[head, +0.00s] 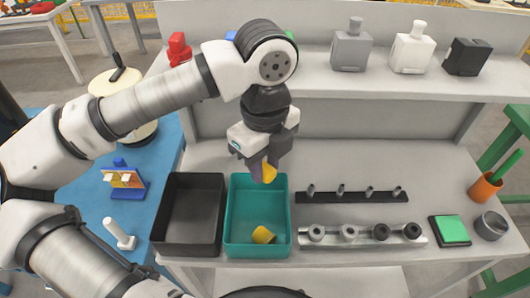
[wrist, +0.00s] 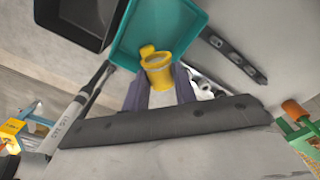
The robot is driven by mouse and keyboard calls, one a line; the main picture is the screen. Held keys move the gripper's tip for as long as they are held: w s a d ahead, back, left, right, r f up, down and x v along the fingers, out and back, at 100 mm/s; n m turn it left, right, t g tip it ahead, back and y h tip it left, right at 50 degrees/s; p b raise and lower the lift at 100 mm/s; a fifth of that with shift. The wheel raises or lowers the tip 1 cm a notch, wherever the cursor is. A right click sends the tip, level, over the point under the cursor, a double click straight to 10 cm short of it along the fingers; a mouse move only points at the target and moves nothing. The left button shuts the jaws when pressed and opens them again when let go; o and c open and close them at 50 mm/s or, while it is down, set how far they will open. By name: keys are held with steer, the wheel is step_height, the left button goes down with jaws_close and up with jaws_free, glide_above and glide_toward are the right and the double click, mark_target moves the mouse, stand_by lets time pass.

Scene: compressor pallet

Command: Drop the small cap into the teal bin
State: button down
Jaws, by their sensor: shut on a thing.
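My gripper (head: 262,172) is above the back part of the teal bin (head: 257,248), pointing down. It is shut on a small yellow cap (head: 269,171). In the wrist view the held cap (wrist: 158,73) sits between the two purple-grey fingers, with its round open top facing the camera. A second yellow cap (head: 263,235) lies in the teal bin near its front. In the wrist view part of this second cap (wrist: 147,50) shows just beyond the held one, against the bin floor (wrist: 165,25).
A black bin (head: 190,243) stands just left of the teal bin. A dark rail with pegs (head: 350,196) and a light rail with several fittings (head: 360,238) lie to the right. A raised shelf (head: 320,80) with compressor-like blocks runs behind.

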step_height(320, 180, down, 6)
steer(key=b, duration=0.2)
steer(key=shift+s+r+b, duration=0.1)
steer(key=shift+r+b, duration=0.15)
steer(key=shift+b, duration=0.1)
steer(key=c, duration=1)
jaws_free()
steer(key=shift+c, duration=0.2)
step_height(320, 180, up, 14)
steer(key=shift+f+b, duration=0.1)
steer(key=shift+b, duration=0.4)
steer(key=shift+s, duration=0.1)
